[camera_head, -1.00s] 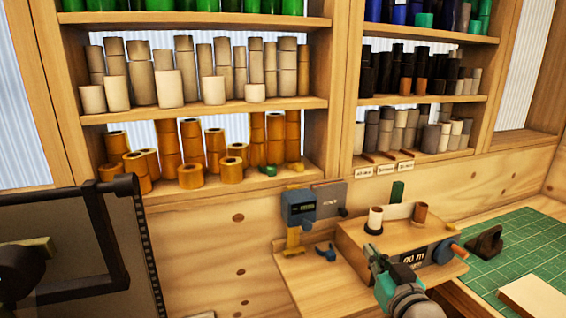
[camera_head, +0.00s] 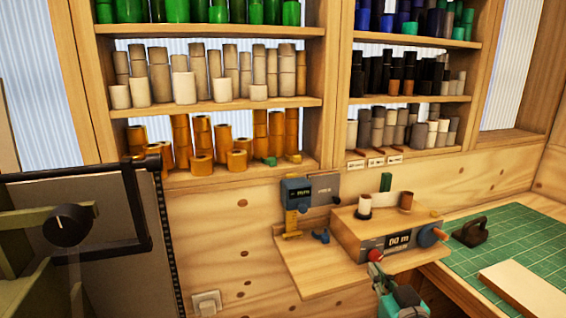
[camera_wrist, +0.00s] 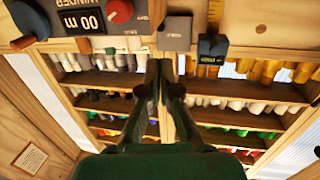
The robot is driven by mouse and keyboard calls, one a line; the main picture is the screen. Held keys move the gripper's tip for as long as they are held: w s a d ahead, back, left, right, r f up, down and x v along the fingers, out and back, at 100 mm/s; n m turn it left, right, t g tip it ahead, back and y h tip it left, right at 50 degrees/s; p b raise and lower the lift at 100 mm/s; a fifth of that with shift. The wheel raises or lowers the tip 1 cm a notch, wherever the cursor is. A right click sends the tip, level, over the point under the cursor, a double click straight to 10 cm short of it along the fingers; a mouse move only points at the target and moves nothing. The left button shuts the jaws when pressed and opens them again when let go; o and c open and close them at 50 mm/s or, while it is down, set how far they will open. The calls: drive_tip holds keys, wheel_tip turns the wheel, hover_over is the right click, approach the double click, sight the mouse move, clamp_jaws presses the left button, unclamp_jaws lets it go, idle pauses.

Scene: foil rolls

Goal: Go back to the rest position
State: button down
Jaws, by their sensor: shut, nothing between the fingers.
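My gripper (camera_head: 376,276) shows at the lower middle-right of the head view, in front of the wooden winder box and below its red knob (camera_head: 375,255). In the wrist view my gripper (camera_wrist: 163,68) has its two dark fingers together with nothing between them. The winder (camera_head: 385,233) has a display reading "00 m", a blue disc at its right side and a white roll (camera_head: 364,204) and a brown roll (camera_head: 406,200) on top. The winder also shows upside down in the wrist view (camera_wrist: 85,20).
A shelf (camera_head: 215,108) with several green, beige and orange rolls stands behind. A blue-grey gauge (camera_head: 297,190) stands left of the winder. A green cutting mat (camera_head: 520,245) with a black-handled tool (camera_head: 470,232) and a pale board (camera_head: 520,285) lies right. A dark framed machine (camera_head: 80,235) stands left.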

drive_tip(key=s+f+m+g+h, duration=0.1)
drive_tip(key=s+f+m+h, duration=0.1)
drive_tip(key=s+f, duration=1.8)
drive_tip(key=s+f+g, duration=0.1)
drive_tip(key=s+f, duration=0.1)
drive_tip(key=s, duration=2.3)
drive_tip(key=shift+s+a+n, duration=0.4)
